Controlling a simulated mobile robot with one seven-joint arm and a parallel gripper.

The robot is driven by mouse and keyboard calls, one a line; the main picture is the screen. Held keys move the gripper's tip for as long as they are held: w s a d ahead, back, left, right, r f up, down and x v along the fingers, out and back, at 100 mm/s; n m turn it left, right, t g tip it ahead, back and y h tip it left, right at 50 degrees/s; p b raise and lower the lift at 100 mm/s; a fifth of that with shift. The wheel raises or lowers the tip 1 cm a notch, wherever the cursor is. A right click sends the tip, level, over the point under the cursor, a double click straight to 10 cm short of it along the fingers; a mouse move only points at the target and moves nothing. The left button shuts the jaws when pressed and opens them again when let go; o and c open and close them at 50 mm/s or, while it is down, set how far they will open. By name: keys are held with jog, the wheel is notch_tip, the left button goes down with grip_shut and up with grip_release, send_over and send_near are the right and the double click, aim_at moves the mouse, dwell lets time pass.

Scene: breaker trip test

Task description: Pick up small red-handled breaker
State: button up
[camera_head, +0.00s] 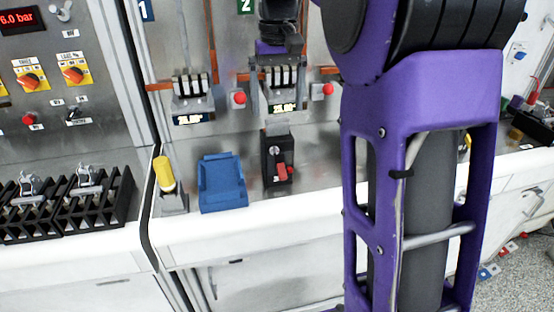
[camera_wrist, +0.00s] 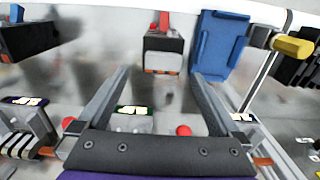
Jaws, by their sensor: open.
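The small red-handled breaker (camera_head: 277,160) is a black box with a red handle, standing on the steel counter right of a blue cradle. In the wrist view the breaker (camera_wrist: 164,48) is at the top middle, its red handle towards the top edge. My gripper (camera_wrist: 158,74) is open and empty. Its two grey fingers reach to either side of the breaker's near end in that view, without visible contact. In the head view my gripper (camera_head: 279,62) is above the breaker, in front of bay 2 of the panel.
The blue cradle (camera_head: 222,182) and a yellow-handled tool (camera_head: 164,174) stand left of the breaker. Behind are panel sockets with red buttons (camera_head: 239,97) and lit displays. Black racks (camera_head: 95,200) are further left. My purple arm hides the counter to the right.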

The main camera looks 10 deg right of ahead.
aim_at(277, 134)
notch_tip(277, 134, down, 3)
jog(key=shift+f, duration=0.1)
jog(key=f, duration=0.1)
jog(key=f+b, duration=0.1)
jog(key=f, duration=0.2)
jog(key=shift+s+a+b, duration=0.2)
jog(key=shift+s+b, duration=0.15)
jog(key=shift+f, duration=0.6)
jog(key=shift+r, duration=0.1)
grip_shut()
